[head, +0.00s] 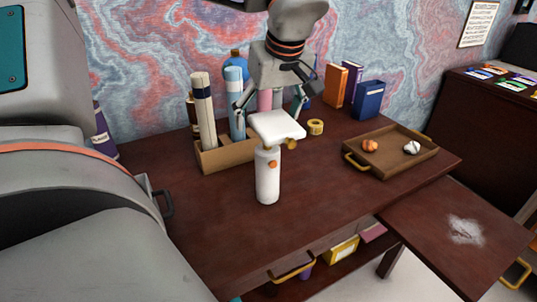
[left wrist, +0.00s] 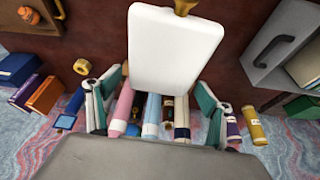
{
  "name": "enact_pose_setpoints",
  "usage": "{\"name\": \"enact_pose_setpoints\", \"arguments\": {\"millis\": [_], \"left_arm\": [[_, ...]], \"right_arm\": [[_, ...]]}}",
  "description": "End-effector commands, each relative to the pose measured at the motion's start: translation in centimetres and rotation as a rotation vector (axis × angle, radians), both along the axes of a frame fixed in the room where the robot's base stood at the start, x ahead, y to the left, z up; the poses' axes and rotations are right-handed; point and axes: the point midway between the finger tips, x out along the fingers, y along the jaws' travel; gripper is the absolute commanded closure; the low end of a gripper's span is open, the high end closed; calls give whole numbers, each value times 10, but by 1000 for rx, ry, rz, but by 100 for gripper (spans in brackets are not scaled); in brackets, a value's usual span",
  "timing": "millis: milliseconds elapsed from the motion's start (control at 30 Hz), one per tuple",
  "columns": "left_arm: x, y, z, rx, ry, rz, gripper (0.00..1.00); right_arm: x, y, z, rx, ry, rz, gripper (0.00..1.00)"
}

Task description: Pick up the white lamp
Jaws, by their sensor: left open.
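The white lamp stands upright on the dark red-brown desk (head: 215,240). It has a flat white head (head: 278,125), a brass joint and a white cylindrical base (head: 267,178) with an orange knob. My left gripper (head: 270,106) is open above and behind the lamp head, pointing down, its fingers spread to either side. In the left wrist view the lamp head (left wrist: 172,45) fills the upper middle, ahead of my open left gripper (left wrist: 153,103). Nothing is held; I cannot tell whether a finger touches the lamp. The right gripper is not in view.
A wooden box (head: 228,155) with rolls and bottles stands close behind the lamp. A yellow tape roll (head: 316,127) and upright binders (head: 368,99) are behind right. A wooden tray (head: 397,161) with small items lies right. The desk front is clear.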

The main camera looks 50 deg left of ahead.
Motion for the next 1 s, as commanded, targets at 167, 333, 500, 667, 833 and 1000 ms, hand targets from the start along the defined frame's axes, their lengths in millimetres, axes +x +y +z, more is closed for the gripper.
{"name": "enact_pose_setpoints", "arguments": {"millis": [167,333,500,667,833,1000], "left_arm": [[3,7,-17,-1,1,0,19],[3,7,-18,0,-1,1,19],[3,7,-18,0,0,1,40],[3,7,-18,0,0,1,82],[3,7,-17,0,-2,1,92],[4,8,-15,1,-3,1,92]], "right_arm": [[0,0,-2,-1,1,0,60],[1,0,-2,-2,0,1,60],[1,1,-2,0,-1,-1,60],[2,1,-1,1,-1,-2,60],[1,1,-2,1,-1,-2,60],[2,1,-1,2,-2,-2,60]]}}
